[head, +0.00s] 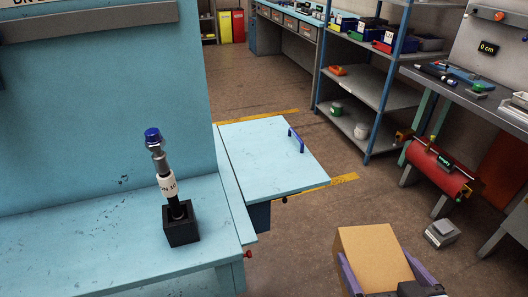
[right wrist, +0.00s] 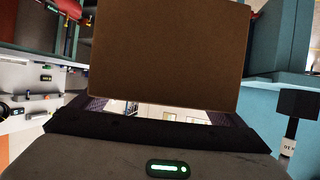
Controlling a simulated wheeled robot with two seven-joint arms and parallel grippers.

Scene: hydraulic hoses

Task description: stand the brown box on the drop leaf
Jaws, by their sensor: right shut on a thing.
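The brown box (head: 372,254) is at the bottom right of the head view, held in the air in front of the floor. My right gripper (head: 385,276) is shut on it, with a purple finger on each side. In the right wrist view the brown box (right wrist: 166,52) fills the upper middle and hides the fingertips. The drop leaf (head: 265,155) is a light blue panel with a dark blue handle (head: 296,140), raised about level beside the bench. Its top is bare. The box is apart from it, to its lower right. My left gripper is not in view.
On the light blue bench (head: 110,235) a black block (head: 181,226) holds an upright hose with a blue cap (head: 152,135). A red knob (head: 248,254) is at the bench edge. A shelf rack (head: 372,95) and a workbench with a red cylinder (head: 437,170) stand right. Floor lies between.

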